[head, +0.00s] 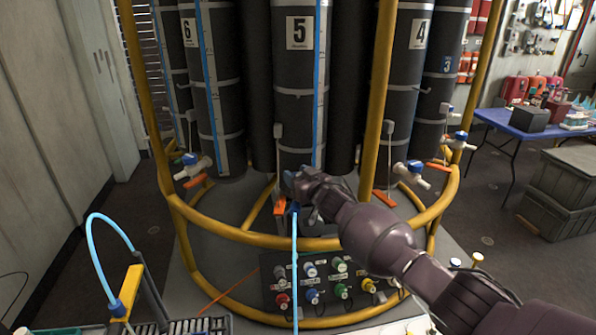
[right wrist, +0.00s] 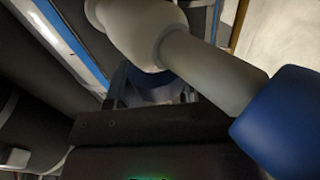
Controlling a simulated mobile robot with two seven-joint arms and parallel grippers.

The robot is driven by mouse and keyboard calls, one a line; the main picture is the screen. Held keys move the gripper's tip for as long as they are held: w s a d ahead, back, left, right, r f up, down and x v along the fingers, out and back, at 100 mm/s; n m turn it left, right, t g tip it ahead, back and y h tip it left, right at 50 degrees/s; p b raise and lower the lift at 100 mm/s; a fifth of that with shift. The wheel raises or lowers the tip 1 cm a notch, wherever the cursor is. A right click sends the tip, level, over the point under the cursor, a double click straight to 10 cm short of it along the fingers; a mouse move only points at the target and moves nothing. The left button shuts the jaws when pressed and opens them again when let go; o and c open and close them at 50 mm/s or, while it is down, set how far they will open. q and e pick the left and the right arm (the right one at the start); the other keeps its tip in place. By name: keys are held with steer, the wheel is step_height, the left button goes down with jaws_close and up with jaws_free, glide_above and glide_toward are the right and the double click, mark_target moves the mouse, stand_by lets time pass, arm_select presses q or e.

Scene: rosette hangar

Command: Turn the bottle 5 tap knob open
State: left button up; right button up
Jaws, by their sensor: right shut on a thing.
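Bottle 5 (head: 301,70) is a tall dark cylinder with a "5" label, at the top centre of the head view. My right gripper (head: 294,184) is at its foot and mostly covers its tap there. In the right wrist view the tap's white body (right wrist: 140,30) and white spout (right wrist: 215,75) cross above the gripper. The dark blue tap knob (right wrist: 150,84) shows partly behind the gripper's edge, and my right gripper is shut on it. A blue fitting (right wrist: 285,120) is on the spout's end. The knob's exact angle is hidden. My left gripper is not in view.
A yellow rail frame (head: 290,243) rings the bottles. A light blue hose (head: 295,265) hangs below the gripper. Bottle 4's tap (head: 412,172) and bottle 6's tap (head: 192,167) stand either side. A panel with coloured fittings (head: 325,285) lies below.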

steer(key=shift+a+n+g+y, duration=0.15)
steer(key=shift+n+g+y, duration=0.45)
steer(key=shift+y, duration=0.2)
steer(key=o, duration=0.9)
steer(key=shift+s+d, duration=0.1)
steer(key=shift+d, duration=0.1)
